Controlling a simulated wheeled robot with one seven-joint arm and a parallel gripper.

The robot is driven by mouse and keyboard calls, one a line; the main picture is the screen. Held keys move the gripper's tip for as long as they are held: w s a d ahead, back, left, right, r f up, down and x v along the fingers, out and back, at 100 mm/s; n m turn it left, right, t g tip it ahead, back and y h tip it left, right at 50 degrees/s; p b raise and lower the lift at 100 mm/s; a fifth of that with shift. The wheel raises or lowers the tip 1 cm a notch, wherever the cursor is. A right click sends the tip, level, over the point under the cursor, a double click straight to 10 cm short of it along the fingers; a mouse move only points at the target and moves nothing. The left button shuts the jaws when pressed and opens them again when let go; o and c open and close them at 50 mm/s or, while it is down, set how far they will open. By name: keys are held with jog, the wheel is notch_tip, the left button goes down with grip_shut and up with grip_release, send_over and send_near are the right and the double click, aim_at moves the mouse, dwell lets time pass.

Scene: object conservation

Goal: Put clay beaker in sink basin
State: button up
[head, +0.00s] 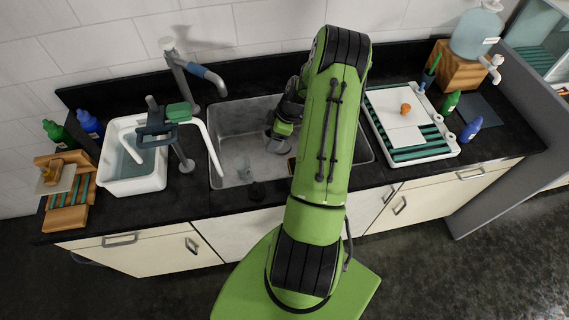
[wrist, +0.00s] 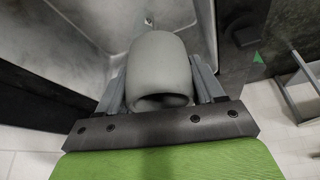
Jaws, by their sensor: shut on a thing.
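The grey clay beaker (wrist: 158,66) is between the two fingers of my gripper (wrist: 160,88), which is shut on it. In the wrist view its dark open mouth faces the camera, and the pale metal of the sink shows beyond it. In the head view the steel sink basin (head: 228,128) is set in the black counter. My gripper (head: 280,138) is low over or inside the basin, partly hidden by my green arm. I cannot tell whether the beaker touches the basin floor.
A faucet (head: 190,70) rises behind the basin's left side. A white tub (head: 130,182) stands to the left, and a white tray (head: 440,148) with a board lies to the right.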

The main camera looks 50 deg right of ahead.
jog(key=f+b, duration=0.7)
jog(key=f, duration=0.3)
jog(key=f+b, duration=0.6)
jog(key=f, duration=0.4)
jog(key=f+b, duration=0.7)
jog(key=f, duration=0.2)
jog(key=shift+w+f+b, duration=0.25)
jog(key=shift+f+b, duration=0.05)
jog(key=shift+f, duration=0.1)
jog(key=shift+f, duration=0.15)
jog(key=o, duration=1.1)
jog(key=p+v, duration=0.2)
jog(key=v, duration=1)
jog(key=shift+a, duration=0.1)
